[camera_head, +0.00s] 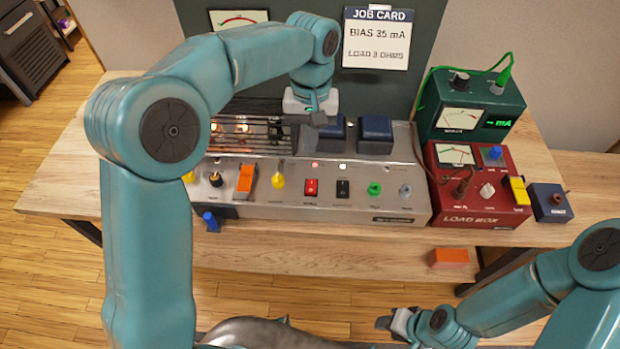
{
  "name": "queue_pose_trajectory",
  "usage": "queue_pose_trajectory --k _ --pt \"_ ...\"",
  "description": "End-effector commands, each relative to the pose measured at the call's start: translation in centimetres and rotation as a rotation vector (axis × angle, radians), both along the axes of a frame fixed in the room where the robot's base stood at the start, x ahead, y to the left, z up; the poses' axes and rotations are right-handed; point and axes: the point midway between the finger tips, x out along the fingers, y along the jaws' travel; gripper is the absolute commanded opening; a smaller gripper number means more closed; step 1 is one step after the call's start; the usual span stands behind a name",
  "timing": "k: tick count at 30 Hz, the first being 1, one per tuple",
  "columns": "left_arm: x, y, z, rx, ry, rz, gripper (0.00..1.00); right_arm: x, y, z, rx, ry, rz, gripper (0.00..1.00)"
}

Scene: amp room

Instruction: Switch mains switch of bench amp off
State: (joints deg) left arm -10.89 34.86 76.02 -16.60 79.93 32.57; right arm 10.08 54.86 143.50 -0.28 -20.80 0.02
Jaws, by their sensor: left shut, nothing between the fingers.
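The bench amp (400,213) stands on the wooden bench, its control panel facing me. A lit red lamp (315,163) is above the red switch, and a pale lamp (343,166) is above the black one. My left gripper (318,116) is shut and empty, above and behind the switches, near the glowing tubes. My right gripper (392,322) is low at the bottom, away from the amp; its finger opening is unclear.
Several coloured knobs line the panel, with an orange lever (249,177) left of the switches. The red load box (480,207), green meter (468,104) and small blue box (550,202) stand right. A job card (376,38) hangs behind.

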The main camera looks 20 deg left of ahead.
Motion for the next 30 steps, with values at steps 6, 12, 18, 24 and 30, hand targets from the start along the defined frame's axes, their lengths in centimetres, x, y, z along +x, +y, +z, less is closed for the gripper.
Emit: queue_pose_trajectory --k 6,12,18,24,30 --pt "-0.7 -0.1 -4.7 0.001 0.006 -0.001 0.0 0.0 0.0 -0.3 0.0 0.0 0.0 0.43" --pt "-1.2 -0.3 -8.7 0.001 0.005 0.0 0.0 0.0 0.0 -0.3 0.0 0.0 0.0 0.43" --pt "-1.4 -0.3 -11.4 0.001 0.001 -0.001 0.0 0.0 0.0 -0.1 0.0 0.0 0.0 0.43" --pt "-1.5 -0.4 -12.3 0.0 0.0 0.0 0.0 0.0 0.0 -0.1 0.0 0.0 0.0 0.43" --pt "-1.5 -0.4 -12.3 0.0 -0.001 0.0 0.0 0.0 0.0 -0.1 0.0 0.0 0.0 0.43"
